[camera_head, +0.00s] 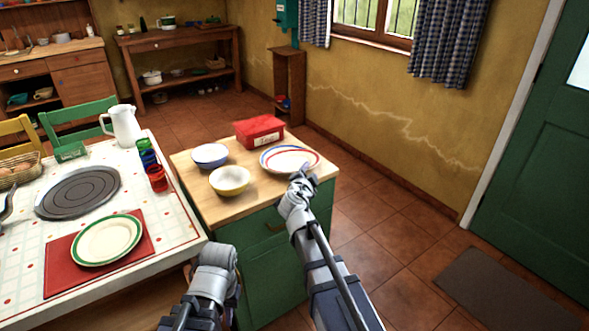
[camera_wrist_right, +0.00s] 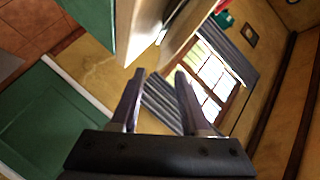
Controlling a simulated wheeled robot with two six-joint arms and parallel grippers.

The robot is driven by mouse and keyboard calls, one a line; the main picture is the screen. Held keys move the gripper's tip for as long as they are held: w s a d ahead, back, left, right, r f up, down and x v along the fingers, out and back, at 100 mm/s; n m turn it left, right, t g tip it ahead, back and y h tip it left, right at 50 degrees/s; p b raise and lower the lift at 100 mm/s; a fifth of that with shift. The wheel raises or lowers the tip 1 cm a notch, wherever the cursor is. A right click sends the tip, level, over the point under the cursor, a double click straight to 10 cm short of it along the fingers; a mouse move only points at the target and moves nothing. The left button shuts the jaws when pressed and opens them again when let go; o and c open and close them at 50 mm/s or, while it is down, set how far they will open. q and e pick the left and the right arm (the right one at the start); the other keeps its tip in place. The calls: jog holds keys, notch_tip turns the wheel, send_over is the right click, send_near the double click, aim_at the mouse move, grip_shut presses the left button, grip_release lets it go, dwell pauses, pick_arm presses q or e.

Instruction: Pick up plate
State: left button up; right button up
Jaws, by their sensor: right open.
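A white plate with a red and blue rim (camera_head: 284,158) lies at the right side of the wooden top of a green cabinet (camera_head: 206,194). My right gripper (camera_head: 303,170) is at the plate's near right edge in the head view; I cannot tell whether it touches. In the right wrist view its two fingers (camera_wrist_right: 160,85) are apart with nothing between them, and no plate shows there. A second plate, with a green rim (camera_head: 107,240), lies on a red mat on the table at left. My left arm shows at the bottom; its fingers cannot be made out.
A blue bowl (camera_head: 210,155), a yellow bowl (camera_head: 230,180) and a red box (camera_head: 259,131) share the cabinet top with the plate. Coloured cups (camera_head: 157,178) and a white jug (camera_head: 122,126) stand on the table (camera_head: 30,268). The tiled floor right of the cabinet is open.

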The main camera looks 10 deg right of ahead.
aim_at(312, 165)
jog(key=shift+a+b+x, duration=0.15)
jog(key=shift+b+x, duration=0.45)
jog(key=shift+x, duration=1.4)
jog(key=shift+a+b+x, duration=0.15)
jog(key=shift+b+x, duration=0.4)
jog(key=shift+x, duration=1.45)
jog(key=shift+f, duration=0.15)
jog(key=shift+c, duration=0.4)
grip_shut()
